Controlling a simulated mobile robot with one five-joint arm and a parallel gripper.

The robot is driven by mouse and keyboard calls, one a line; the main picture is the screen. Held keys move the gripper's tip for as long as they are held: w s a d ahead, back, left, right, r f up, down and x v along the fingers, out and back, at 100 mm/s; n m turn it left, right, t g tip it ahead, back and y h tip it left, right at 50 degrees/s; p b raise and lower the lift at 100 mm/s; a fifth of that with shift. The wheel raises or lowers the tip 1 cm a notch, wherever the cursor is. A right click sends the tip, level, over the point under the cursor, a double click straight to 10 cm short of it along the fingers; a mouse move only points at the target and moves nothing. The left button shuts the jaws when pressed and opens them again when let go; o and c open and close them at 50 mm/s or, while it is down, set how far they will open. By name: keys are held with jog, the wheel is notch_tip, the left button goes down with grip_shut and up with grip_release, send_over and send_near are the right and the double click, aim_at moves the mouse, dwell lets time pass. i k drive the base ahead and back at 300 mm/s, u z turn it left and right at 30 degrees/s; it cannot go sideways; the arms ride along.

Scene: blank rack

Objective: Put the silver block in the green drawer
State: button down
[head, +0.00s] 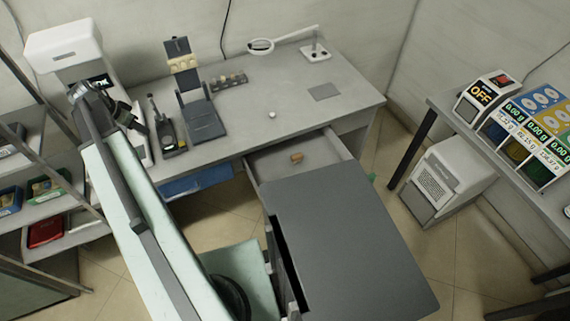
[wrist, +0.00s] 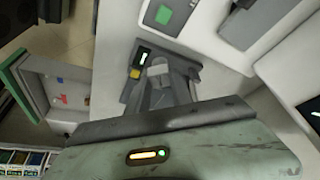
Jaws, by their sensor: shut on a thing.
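My gripper (wrist: 160,72) is shut on a small pale grey block, the silver block (wrist: 157,69), in the wrist view. In the head view my gripper (head: 128,116) is at the left end of the bench, in front of a white machine; the block cannot be made out there. The green drawer (head: 328,144) is pulled open under the bench's right part, well to the right of my gripper. Its green front (wrist: 14,92) shows at the left of the wrist view. A small orange-brown thing (head: 296,158) lies inside; my grey top hides part of the drawer.
A blue drawer (head: 196,182) is under the bench (head: 255,112). A phone-like device (head: 166,132), a dark stand (head: 203,122) and a magnifier (head: 262,46) stand on the bench.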

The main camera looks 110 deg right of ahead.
aim_at(293, 173)
jog(key=z, duration=0.75)
jog(key=k, duration=0.75)
jog(key=z, duration=0.3)
